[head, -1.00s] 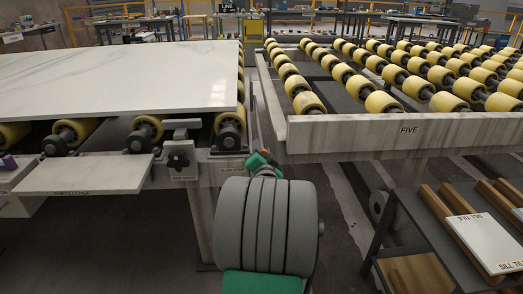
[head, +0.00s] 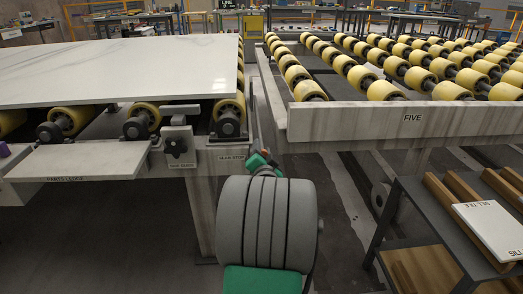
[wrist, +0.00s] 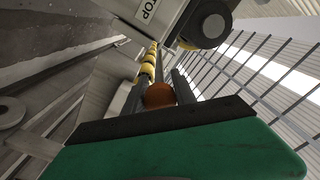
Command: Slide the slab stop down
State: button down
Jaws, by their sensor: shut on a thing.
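My gripper (wrist: 160,92) is shut on the knob, with a dark finger on each side. In the head view my gripper (head: 262,160) is at the right end of the slab table, just right of the slab stop label (head: 231,157). My grey arm link hides part of what lies below it. The pale slab (head: 130,65) lies on the rollers left of my gripper.
A black clamp knob (head: 176,147) and a pale ledge (head: 85,160) are on the slab table's front. The roller table marked FIVE (head: 350,123) stands to the right across a narrow gap. A low cart (head: 425,222) with a white tile is at the lower right.

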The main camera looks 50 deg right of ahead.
jog(key=shift+f, duration=0.35)
jog(key=c, duration=1.3)
grip_release()
jog(key=shift+o, duration=1.4)
jog(key=shift+r, duration=0.1)
jog(key=shift+s+a, duration=0.1)
jog(key=p+v, duration=0.2)
jog(key=v, duration=0.5)
jog(key=shift+s+a, duration=0.2)
jog(key=shift+a, duration=0.05)
